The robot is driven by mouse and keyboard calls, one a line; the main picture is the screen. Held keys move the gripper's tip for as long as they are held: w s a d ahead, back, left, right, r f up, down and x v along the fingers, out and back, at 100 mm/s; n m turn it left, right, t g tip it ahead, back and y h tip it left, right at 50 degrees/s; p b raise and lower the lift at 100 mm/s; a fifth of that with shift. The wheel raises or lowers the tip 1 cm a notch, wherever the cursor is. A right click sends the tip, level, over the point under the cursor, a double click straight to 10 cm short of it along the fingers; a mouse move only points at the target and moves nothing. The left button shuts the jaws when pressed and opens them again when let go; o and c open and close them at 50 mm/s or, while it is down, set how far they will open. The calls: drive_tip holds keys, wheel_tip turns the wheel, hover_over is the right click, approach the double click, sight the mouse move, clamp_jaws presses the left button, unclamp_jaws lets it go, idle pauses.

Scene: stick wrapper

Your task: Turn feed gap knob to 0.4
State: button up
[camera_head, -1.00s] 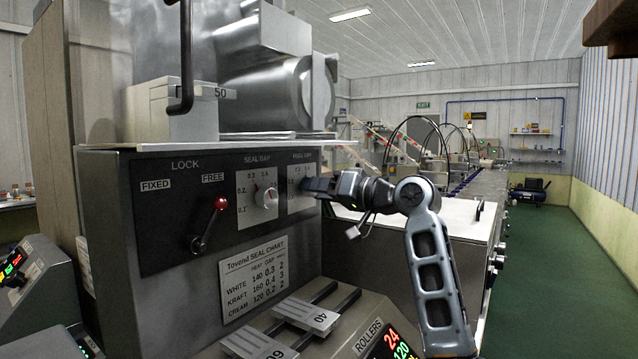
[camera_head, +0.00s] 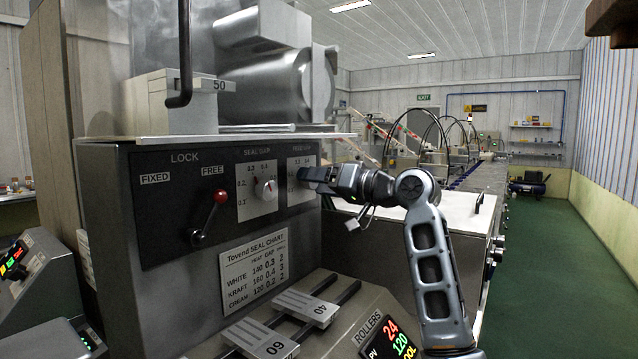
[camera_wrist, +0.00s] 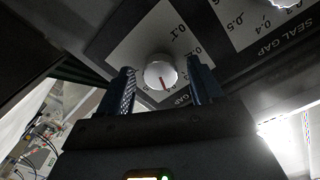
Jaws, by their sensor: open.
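The feed gap knob (camera_wrist: 160,72) is pale and round, with a red pointer line toward the bottom of the wrist view. Its white dial plate (camera_wrist: 140,38) shows 0.1 and 0.2; the markings near the pointer are partly covered and hard to read. My gripper (camera_wrist: 161,70) is open, with one finger on each side of the knob; I cannot tell whether either touches it. In the head view my gripper (camera_head: 304,175) is at the feed gap plate (camera_head: 300,195) and hides the knob.
The seal gap knob (camera_head: 265,187) is just left of my gripper. A red-handled lock lever (camera_head: 210,215) stands further left on the dark panel. The seal chart (camera_head: 253,268) and roller slides (camera_head: 308,305) are below. A white-topped cabinet (camera_head: 400,232) lies right, behind my arm.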

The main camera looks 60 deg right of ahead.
drive_tip(key=s+b, duration=0.1)
drive_tip(key=s, duration=0.6)
drive_tip(key=shift+s+a+b, duration=0.3)
drive_tip(key=shift+s, duration=0.1)
